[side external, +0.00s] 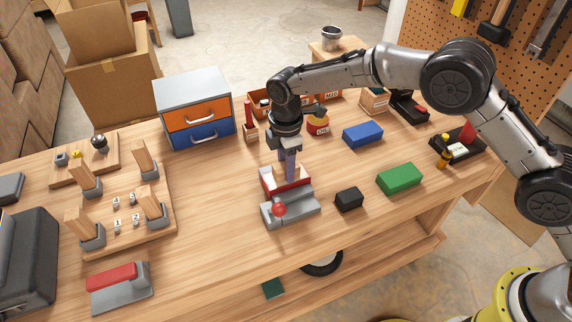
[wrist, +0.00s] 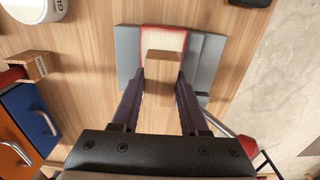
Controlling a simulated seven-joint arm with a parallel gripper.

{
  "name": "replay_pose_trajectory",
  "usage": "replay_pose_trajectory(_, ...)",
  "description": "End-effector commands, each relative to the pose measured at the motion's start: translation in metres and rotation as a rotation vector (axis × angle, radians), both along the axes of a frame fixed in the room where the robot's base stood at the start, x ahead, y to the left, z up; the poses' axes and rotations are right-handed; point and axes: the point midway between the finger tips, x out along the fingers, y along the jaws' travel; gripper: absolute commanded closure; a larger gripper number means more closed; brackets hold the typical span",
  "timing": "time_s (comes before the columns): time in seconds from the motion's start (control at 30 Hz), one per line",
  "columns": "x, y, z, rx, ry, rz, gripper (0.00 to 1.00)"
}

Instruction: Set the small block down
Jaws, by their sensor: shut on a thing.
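A small wooden block (wrist: 162,66) is between my fingers in the wrist view. My gripper (wrist: 162,78) is shut on it, with one dark finger on each side. The block is over a grey fixture (wrist: 127,55) with a red-edged, pale middle part. In the side external view my gripper (side external: 290,172) points straight down at the grey fixture (side external: 305,207), which has a red knob (side external: 279,209) at its front. In that view the block is hidden by the fingers and the fixture's red-and-white wall. I cannot tell whether the block touches the fixture's floor.
A black block (side external: 349,199), a green block (side external: 400,178) and a blue block (side external: 362,134) lie right of the fixture. A drawer cabinet (side external: 195,105) stands behind left. A wooden board (side external: 130,225) with wooden uprights is at left. The tabletop between board and fixture is clear.

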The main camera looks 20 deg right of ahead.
Motion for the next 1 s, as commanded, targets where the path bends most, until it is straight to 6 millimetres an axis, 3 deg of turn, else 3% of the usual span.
replay_pose_trajectory(0.1, 0.000, 0.000, -0.003, 0.000, 0.000, 0.000, 1.00)
replay_pose_trajectory(0.13, 0.000, 0.000, -0.003, 0.000, 0.000, 0.000, 0.54)
replay_pose_trajectory(0.3, 0.000, 0.000, -0.003, 0.000, 0.000, 0.000, 0.26)
replay_pose_trajectory(0.67, 0.000, 0.000, 0.002, 0.001, -0.001, 0.000, 0.26)
replay_pose_trajectory(0.77, 0.000, 0.000, 0.013, 0.001, -0.002, 0.000, 0.26)
replay_pose_trajectory(1.0, 0.001, 0.000, 0.062, 0.002, -0.004, 0.000, 0.26)
